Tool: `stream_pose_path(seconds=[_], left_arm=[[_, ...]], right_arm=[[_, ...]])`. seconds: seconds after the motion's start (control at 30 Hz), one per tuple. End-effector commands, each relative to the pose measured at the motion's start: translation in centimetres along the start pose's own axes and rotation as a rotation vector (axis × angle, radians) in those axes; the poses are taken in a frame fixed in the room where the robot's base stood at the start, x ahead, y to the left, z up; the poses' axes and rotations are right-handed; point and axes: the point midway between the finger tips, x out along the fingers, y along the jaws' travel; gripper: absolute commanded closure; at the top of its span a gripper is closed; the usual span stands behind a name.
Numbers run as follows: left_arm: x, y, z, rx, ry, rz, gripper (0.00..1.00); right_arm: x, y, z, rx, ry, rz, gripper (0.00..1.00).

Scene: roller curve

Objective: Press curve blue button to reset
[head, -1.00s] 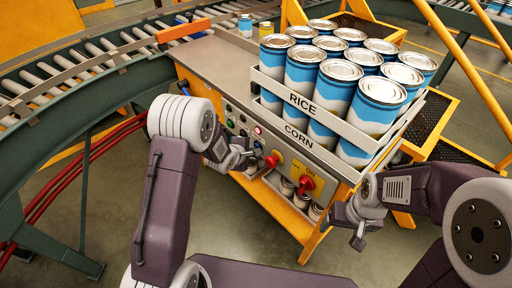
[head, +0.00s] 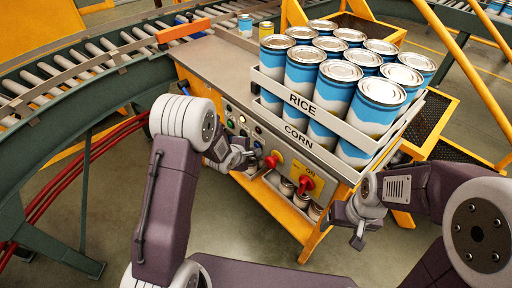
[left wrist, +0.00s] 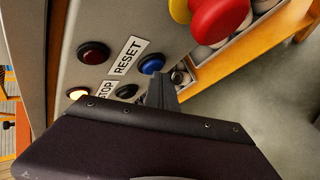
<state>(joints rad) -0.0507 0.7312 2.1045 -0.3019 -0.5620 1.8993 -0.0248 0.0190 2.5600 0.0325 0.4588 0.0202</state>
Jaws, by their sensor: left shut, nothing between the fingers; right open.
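The blue button (left wrist: 152,64) sits on the grey control panel beside the RESET label (left wrist: 126,57) in the left wrist view. The closed fingertips of my left gripper (left wrist: 161,88) are just below it in that picture; I cannot tell whether they touch it. In the head view my left gripper (head: 246,158) is at the panel front, shut and empty, and the blue button cannot be made out there. My right gripper (head: 357,232) is open and empty, low in front of the cabinet's right side.
Red emergency knobs (head: 306,184) stick out to the right of my left gripper. A dark red button (left wrist: 93,54), a black button (left wrist: 127,91) and a lit lamp (left wrist: 77,94) are nearby. Cans (head: 340,70) fill the rack marked RICE and CORN. The roller conveyor (head: 80,72) curves behind.

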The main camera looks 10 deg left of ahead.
Motion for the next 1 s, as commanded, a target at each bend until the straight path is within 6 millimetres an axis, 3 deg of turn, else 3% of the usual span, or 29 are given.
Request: stream_pose_path(seconds=[0.53,1.0], left_arm=[[-1.1,-0.7,-0.8,0.000,0.001,-0.001,1.00],[-4.2,-2.9,-3.0,0.000,0.001,0.000,1.00]], right_arm=[[-0.4,0.0,0.0,0.000,0.000,0.000,0.24],[-1.1,0.0,-0.1,0.000,0.000,0.000,0.24]])
